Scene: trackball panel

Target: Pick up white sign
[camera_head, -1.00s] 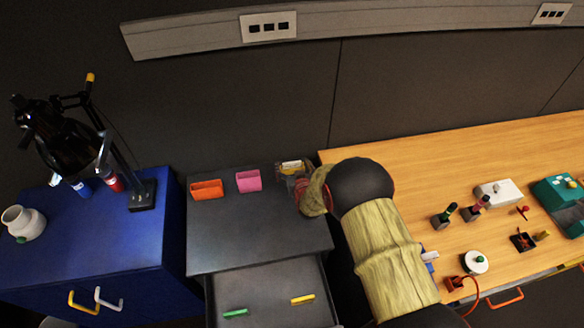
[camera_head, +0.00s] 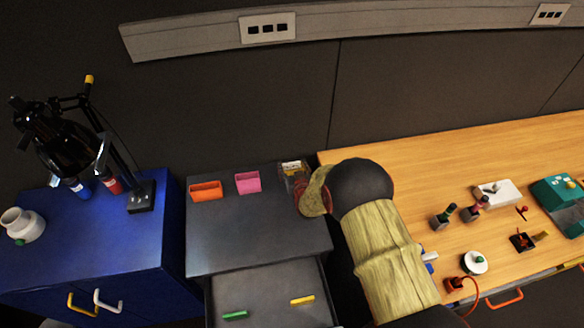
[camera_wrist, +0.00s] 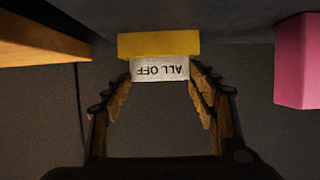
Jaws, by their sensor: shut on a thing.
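The white sign (camera_wrist: 160,69) reads "ALL OFF" upside down in the wrist view, with a yellow block (camera_wrist: 158,43) along its upper edge there. My gripper (camera_wrist: 160,78) is shut on the sign, one finger at each side edge. In the head view the sign (camera_head: 291,166) is small and pale at the back right of the dark drawer cabinet, at my gripper (camera_head: 294,178). My forearm and wrist hide part of that area. Whether the sign touches the cabinet top cannot be told.
An orange holder (camera_head: 206,190) and a pink holder (camera_head: 248,182) stand on the dark cabinet top (camera_head: 250,235), left of my gripper. The open drawer (camera_head: 268,300) holds green and yellow pieces. The wooden bench (camera_head: 430,180) lies right; the wall is behind.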

